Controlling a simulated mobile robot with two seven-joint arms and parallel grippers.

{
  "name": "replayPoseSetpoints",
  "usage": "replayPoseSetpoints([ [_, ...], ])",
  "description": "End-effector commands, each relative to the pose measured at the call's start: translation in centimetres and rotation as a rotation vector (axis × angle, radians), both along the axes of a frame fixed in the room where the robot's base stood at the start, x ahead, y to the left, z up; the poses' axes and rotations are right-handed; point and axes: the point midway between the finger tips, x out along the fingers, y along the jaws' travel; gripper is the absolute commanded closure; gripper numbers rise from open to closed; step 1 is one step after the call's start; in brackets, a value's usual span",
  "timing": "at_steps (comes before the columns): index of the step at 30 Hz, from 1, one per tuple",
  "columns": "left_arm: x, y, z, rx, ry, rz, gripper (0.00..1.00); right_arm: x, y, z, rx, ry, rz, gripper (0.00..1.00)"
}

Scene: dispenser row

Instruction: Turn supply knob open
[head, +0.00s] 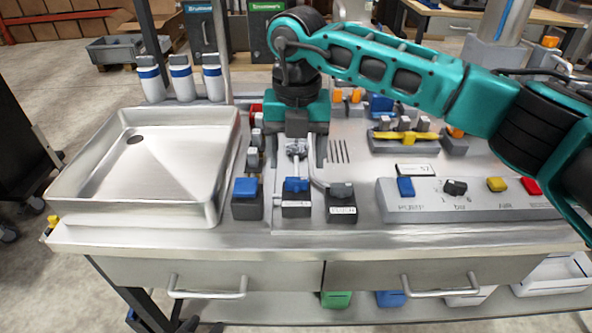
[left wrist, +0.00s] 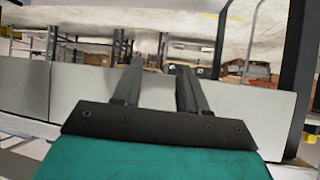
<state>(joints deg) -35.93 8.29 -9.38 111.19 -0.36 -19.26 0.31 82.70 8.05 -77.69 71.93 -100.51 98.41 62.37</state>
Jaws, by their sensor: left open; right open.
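Three small dark blocks stand in a row on the steel bench's front middle. The left one has a blue top (head: 246,187), the middle one a blue top (head: 296,186) and the right one a dark grey knob (head: 341,190). The middle and right blocks carry labels too small to read, so I cannot tell which is the supply knob. My right gripper (head: 302,160) points down just behind and above the middle block, open. Contact is unclear. My left gripper (left wrist: 160,66) is open and empty in the left wrist view, and is not seen in the head view.
A control panel (head: 470,205) with coloured buttons and a black knob (head: 454,187) is at right. A steel basin (head: 75,185) is at left, with white bottles (head: 182,82) behind. A tray with a yellow item (head: 405,137) stands behind the panel. Drawer handles project in front.

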Motion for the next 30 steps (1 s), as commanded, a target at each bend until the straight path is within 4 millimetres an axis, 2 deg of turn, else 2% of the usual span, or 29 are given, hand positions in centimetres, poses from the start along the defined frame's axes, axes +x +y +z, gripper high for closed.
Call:
replayPoseSetpoints([
  [3, 0.0, 0.0, 0.2, -0.001, 0.000, 0.001, 0.57, -0.1, 0.0, -2.2, 0.000, 0.003, 0.000, 0.30],
  [9, 0.0, 0.0, 0.3, -0.002, -0.001, 0.001, 0.57, 0.0, 0.0, -4.2, 0.001, 0.002, 0.000, 0.30],
  [20, 0.1, 0.0, 0.3, -0.002, -0.003, 0.002, 0.57, 0.0, 0.0, -4.7, 0.001, 0.000, 0.001, 0.30],
  [30, 0.2, 0.0, 0.4, -0.001, -0.004, 0.003, 0.57, 0.0, 0.0, -4.6, 0.001, 0.000, 0.001, 0.62],
])
